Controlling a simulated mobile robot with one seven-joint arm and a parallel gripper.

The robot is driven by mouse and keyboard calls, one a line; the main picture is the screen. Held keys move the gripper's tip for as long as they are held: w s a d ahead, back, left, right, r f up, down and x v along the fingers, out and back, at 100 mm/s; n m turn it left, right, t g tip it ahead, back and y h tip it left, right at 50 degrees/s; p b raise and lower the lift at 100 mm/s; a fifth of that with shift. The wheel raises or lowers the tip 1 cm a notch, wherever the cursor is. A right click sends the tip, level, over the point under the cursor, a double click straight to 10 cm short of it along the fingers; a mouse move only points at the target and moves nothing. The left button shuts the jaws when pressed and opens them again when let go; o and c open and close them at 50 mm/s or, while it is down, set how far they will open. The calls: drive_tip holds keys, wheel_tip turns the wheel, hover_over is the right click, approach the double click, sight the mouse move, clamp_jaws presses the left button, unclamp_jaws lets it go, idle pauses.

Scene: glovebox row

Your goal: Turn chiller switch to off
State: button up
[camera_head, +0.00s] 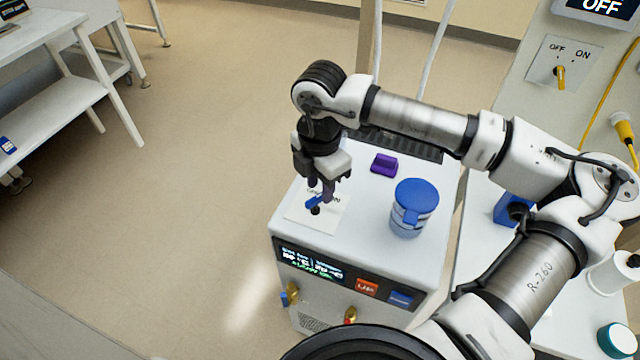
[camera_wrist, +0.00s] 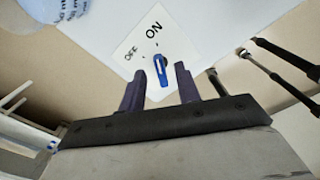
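The chiller (camera_head: 375,250) is a white box with a lit display on its front. On its top lies a white plate (camera_head: 297,211) marked OFF and ON, carrying the blue-handled chiller switch (camera_head: 313,201). In the wrist view the switch (camera_wrist: 161,72) shows a blue handle with a pale stripe, below the OFF and ON labels; which label it is set to I cannot tell. My gripper (camera_head: 320,190) points down over the plate. In the wrist view my gripper (camera_wrist: 160,70) is open, with one dark finger on each side of the handle and gaps between.
A blue-lidded jar (camera_head: 413,212) and a purple block (camera_head: 384,164) stand on the chiller right of the switch. Orange (camera_head: 367,288) and blue (camera_head: 400,299) buttons are on its front. A separate yellow-levered OFF/ON switch (camera_head: 561,75) is at upper right.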

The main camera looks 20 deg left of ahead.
drive_tip(key=shift+f, duration=1)
clamp_jaws()
